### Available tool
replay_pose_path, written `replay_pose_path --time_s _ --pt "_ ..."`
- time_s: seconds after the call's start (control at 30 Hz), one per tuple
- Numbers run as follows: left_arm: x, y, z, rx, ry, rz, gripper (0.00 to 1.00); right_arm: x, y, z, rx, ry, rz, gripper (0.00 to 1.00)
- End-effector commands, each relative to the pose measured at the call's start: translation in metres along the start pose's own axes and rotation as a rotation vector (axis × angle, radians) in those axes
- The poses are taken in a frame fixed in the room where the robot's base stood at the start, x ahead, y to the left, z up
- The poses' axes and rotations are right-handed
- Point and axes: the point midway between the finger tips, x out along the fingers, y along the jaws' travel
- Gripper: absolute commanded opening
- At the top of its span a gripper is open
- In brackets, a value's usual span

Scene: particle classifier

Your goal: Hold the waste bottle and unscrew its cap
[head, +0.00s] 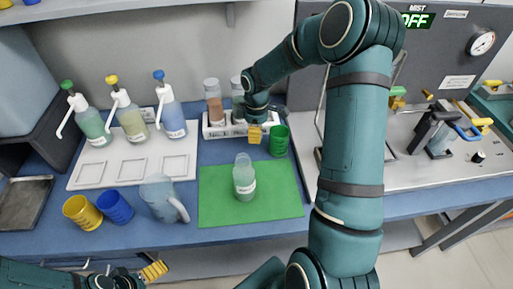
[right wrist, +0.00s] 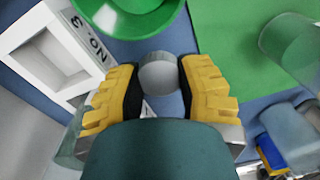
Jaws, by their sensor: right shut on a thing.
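A translucent pale-green bottle (head: 244,178) with a white label stands upright on the green mat (head: 285,190). I see no distinct cap on its top. Its side also shows at the right edge of the right wrist view (right wrist: 292,45). My right gripper (head: 255,135) is over the table, behind the mat and beside the white rack. Its yellow fingers are closed on a small round grey cap (right wrist: 159,73), apart from the bottle. My left gripper (head: 154,271) is low at the front left, away from the bottle; its finger gap is unclear.
The white rack (head: 214,132) holds two capped bottles; its slot marked NO.3 (right wrist: 50,45) looks empty. A green cup (head: 279,141) stands close to my right gripper. Pump bottles, a tray (head: 86,178), a jug (head: 160,198) and yellow and blue cups are left.

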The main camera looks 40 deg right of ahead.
Motion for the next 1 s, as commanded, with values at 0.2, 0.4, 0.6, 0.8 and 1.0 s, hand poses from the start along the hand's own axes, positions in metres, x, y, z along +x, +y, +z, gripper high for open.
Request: replay_pose_path --time_s 0.2,0.4,0.6,0.8,1.0 --pt "0.008 -0.003 -0.001 0.0 0.004 0.0 0.97 0.031 0.001 0.0 0.0 0.0 -0.001 0.0" --pt "0.014 -0.005 -0.002 0.001 0.007 -0.001 0.97 0.055 0.002 0.001 0.002 -0.001 -0.003 0.0" --pt "0.015 -0.006 -0.002 0.001 0.009 -0.001 0.97 0.065 0.003 0.001 0.001 0.0 0.0 0.0" --pt "0.016 -0.006 -0.002 0.001 0.009 -0.001 0.97 0.065 0.002 0.001 0.001 0.0 0.0 0.0" --pt "0.017 -0.006 -0.002 0.001 0.009 -0.001 0.97 0.067 0.003 0.001 0.001 0.0 0.0 0.62"
